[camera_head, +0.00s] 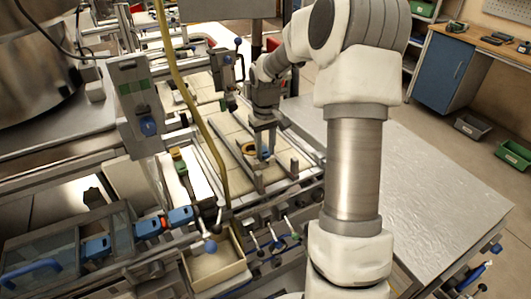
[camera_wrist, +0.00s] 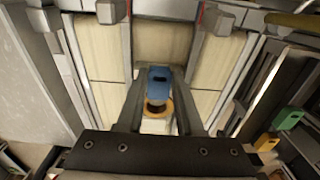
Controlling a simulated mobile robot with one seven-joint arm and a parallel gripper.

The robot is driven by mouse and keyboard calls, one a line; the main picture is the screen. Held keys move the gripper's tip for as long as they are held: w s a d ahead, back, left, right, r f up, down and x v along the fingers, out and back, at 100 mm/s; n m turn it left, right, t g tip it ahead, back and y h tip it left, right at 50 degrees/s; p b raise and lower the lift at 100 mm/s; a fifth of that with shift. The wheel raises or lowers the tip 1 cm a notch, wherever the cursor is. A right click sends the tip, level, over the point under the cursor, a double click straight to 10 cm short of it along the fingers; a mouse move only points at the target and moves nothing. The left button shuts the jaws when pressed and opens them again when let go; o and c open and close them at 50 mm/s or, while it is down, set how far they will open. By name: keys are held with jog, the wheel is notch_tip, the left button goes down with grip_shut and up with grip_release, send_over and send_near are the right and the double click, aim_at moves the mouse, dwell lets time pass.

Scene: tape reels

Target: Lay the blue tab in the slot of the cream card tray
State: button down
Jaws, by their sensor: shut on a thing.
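My gripper (camera_head: 262,148) points down over the railed bed in the middle of the head view. In the wrist view my gripper (camera_wrist: 159,78) has its fingers on either side of the blue tab (camera_wrist: 159,80), which has a dark slit in it. An orange ring (camera_wrist: 158,107) and a pale piece show just below the tab between the fingers. A small bit of blue shows at the fingertips in the head view. Cream panels (camera_wrist: 165,40) lie beneath, between metal rails. I cannot clearly make out the card tray's slot.
An open cream-walled box (camera_head: 212,268) stands at the front. Green (camera_wrist: 288,118) and yellow (camera_wrist: 265,142) blocks lie to the right in the wrist view. A yellow hose (camera_head: 187,95) hangs left of my gripper. A bare metal table (camera_head: 430,190) is at the right.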

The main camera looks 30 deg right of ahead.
aim_at(266, 153)
jog(key=shift+f, duration=0.95)
jog(key=shift+f, duration=0.1)
jog(key=shift+f+b, duration=0.4)
jog(key=shift+f, duration=0.1)
jog(key=c, duration=0.6)
grip_release()
jog(key=shift+o, duration=0.2)
jog(key=shift+r, duration=0.1)
notch_tip(266, 153, up, 13)
jog(key=p, duration=0.1)
